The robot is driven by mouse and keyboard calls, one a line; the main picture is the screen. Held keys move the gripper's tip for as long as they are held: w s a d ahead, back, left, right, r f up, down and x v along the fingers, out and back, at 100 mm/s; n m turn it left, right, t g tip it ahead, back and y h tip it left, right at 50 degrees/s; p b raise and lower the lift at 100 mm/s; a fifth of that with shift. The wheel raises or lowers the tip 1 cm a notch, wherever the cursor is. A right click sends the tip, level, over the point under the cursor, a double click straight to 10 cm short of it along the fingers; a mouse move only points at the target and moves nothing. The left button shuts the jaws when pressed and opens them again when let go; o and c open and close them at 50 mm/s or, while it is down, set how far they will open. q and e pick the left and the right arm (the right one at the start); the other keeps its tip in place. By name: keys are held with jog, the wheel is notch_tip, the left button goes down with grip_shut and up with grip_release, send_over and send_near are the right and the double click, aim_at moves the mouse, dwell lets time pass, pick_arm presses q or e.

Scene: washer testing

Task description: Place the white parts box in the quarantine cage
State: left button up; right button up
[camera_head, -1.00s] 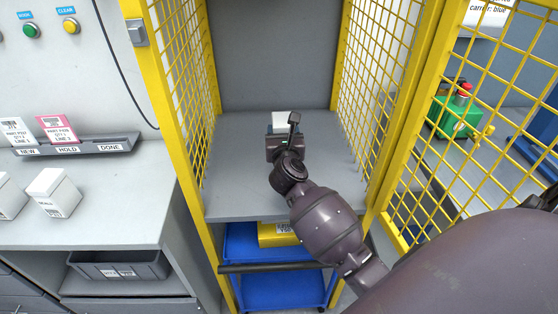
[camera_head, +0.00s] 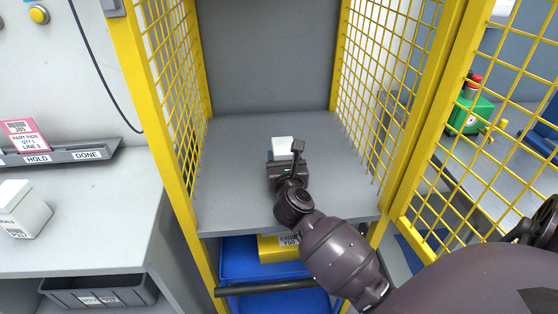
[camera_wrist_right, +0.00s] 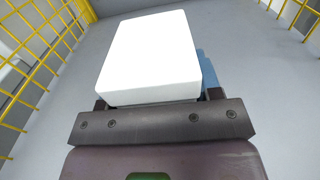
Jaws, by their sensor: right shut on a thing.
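The white parts box (camera_head: 282,146) is inside the yellow-framed quarantine cage (camera_head: 216,190), above its grey shelf, mostly hidden behind my gripper in the head view. My right gripper (camera_head: 288,164) reaches in through the open front and is shut on the box. In the right wrist view the white box (camera_wrist_right: 148,58) fills the space just beyond the gripper (camera_wrist_right: 152,104), with a bluish patch beside its right edge. I cannot tell whether the box touches the shelf. My left gripper is not in view.
Yellow mesh walls stand close on both sides of my arm, and the open mesh door (camera_head: 490,140) is at right. Another white box (camera_head: 22,208) sits on the left counter by a label rail (camera_head: 62,156). Blue bins (camera_head: 240,262) are below the shelf. The shelf around the gripper is clear.

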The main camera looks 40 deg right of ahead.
jog(key=shift+r, duration=0.2)
jog(key=shift+f, duration=0.15)
jog(key=o, duration=0.6)
jog(key=shift+f, duration=0.1)
jog(key=shift+c, duration=0.2)
jog(key=o, duration=0.5)
jog(key=shift+c, duration=0.2)
jog(key=shift+r, duration=0.25)
jog(key=p+v, duration=0.1)
jog(key=v, duration=1.1)
jog(key=shift+f, duration=0.1)
